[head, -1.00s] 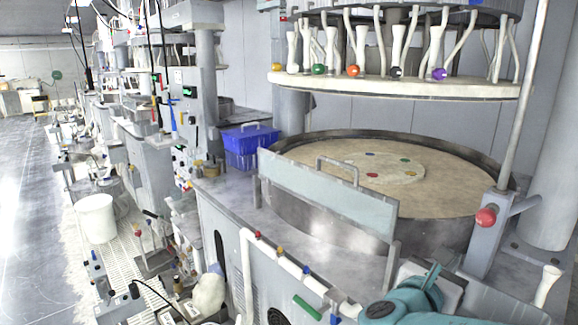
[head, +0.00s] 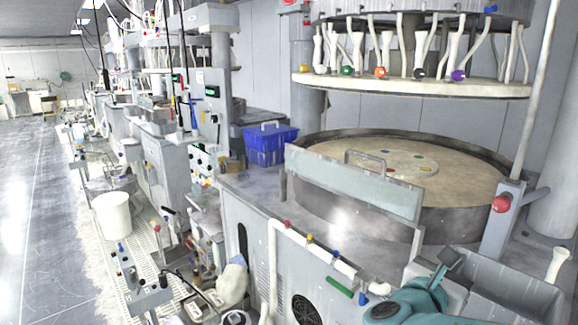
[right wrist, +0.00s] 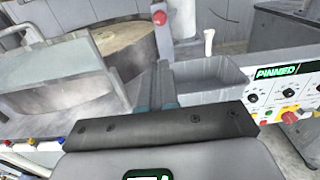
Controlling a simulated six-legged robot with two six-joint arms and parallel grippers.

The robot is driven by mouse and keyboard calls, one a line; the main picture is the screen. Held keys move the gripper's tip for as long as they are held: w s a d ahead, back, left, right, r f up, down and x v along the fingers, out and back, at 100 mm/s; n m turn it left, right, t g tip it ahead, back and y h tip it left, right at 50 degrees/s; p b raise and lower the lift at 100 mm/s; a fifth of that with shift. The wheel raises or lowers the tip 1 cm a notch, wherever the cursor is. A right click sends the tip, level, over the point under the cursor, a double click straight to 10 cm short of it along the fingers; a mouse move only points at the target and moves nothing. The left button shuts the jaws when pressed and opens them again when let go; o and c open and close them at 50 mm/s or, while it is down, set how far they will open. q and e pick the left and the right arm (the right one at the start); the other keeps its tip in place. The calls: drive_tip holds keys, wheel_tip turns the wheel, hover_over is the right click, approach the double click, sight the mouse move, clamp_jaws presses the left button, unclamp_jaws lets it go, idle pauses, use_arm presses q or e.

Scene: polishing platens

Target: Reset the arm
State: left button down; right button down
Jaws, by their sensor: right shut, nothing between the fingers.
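My right gripper (head: 450,262) is at the lower right of the head view, with its teal arm below. Its fingers are closed together and empty, over the front edge of the polishing machine. In the right wrist view its teal and grey fingers (right wrist: 160,88) point away, beside a grey open tray (right wrist: 208,76). My left gripper is not in view.
The round platen (head: 455,178) sits behind a clear guard panel (head: 350,180). A red knob (head: 501,204) stands on a post near my right arm. A blue bin (head: 268,146) is further left. A control panel (right wrist: 285,95) reads PINNED. Open floor lies far left.

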drive_tip(key=s+a+f+m+g+y, duration=0.1)
drive_tip(key=s+a+f+g+y, duration=0.15)
drive_tip(key=f, duration=0.75)
drive_tip(key=s+a+f+m+g+y, duration=0.1)
drive_tip(key=s+f+g+y, duration=0.2)
drive_tip(key=f, duration=0.7)
drive_tip(key=s+a+f+m+g+y, duration=0.1)
drive_tip(key=s+f+m+g+y, duration=0.15)
drive_tip(key=f, duration=0.75)
drive_tip(key=s+a+f+m+g+y, duration=0.1)
drive_tip(key=s+a+f+m+y, duration=0.3)
drive_tip(key=m, duration=0.8)
drive_tip(key=s+a+f+m+g+y, duration=0.2)
drive_tip(key=s+a+f+m+y, duration=0.3)
drive_tip(key=s+a+f+m, duration=0.4)
drive_tip(key=s+f+m, duration=0.2)
drive_tip(key=s+f, duration=0.2)
drive_tip(key=f, duration=0.1)
drive_tip(key=shift+s+a+f+m+y, duration=0.15)
drive_tip(key=shift+a+f+m+y, duration=0.05)
drive_tip(key=shift+f+m+y, duration=0.15)
